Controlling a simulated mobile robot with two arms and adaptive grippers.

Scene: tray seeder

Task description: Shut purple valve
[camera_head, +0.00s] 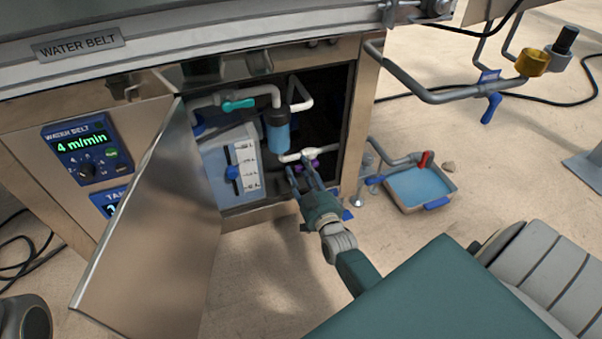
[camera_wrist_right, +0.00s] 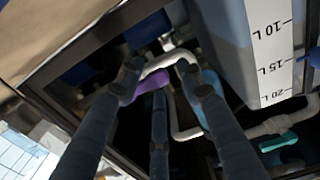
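The purple valve (camera_head: 313,164) sits on a white pipe low inside the open cabinet, and only small parts of its handle show behind my fingers. In the right wrist view the purple handle (camera_wrist_right: 148,106) lies between my spread fingers, just under the white pipe. My right gripper (camera_head: 298,168) reaches into the cabinet with its fingers apart, pointing at the valve. In the right wrist view the fingers of the gripper (camera_wrist_right: 160,80) stand on both sides of the handle, with a third finger below. I cannot tell whether they touch it. My left gripper is not in view.
The cabinet door (camera_head: 160,230) stands open at left. Inside are a water tank (camera_head: 215,165) with a scale, a blue filter (camera_head: 278,130) and a teal valve (camera_head: 238,104). A water tray (camera_head: 418,185) with a red valve (camera_head: 426,159) stands on the floor at right.

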